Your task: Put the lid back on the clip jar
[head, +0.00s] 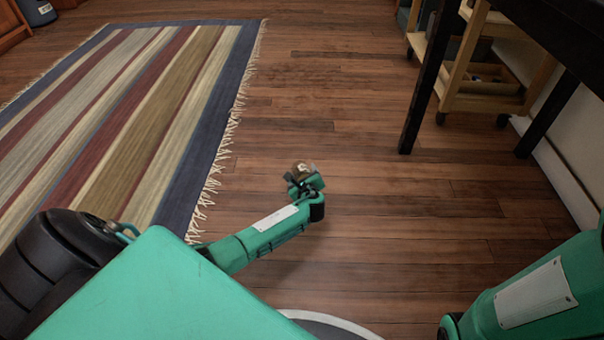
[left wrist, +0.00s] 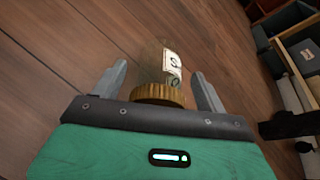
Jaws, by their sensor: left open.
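The clip jar (left wrist: 150,60) shows in the left wrist view as a see-through body with a white label (left wrist: 173,64). A brown ribbed round piece that looks like a lid (left wrist: 158,95) is at its near end, close to my palm; I cannot tell whether it is seated. In the head view the jar (head: 301,169) is a small brown shape with a white mark. My left gripper (left wrist: 160,68) is open, a finger on each side of the jar with visible gaps; it also shows in the head view (head: 303,176). My right gripper is out of view.
A striped fringed rug (head: 130,110) covers the floor at left. A dark table leg (head: 425,85) and a wooden cart (head: 480,95) with trays stand at upper right. The wooden floor (head: 330,100) between them is clear.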

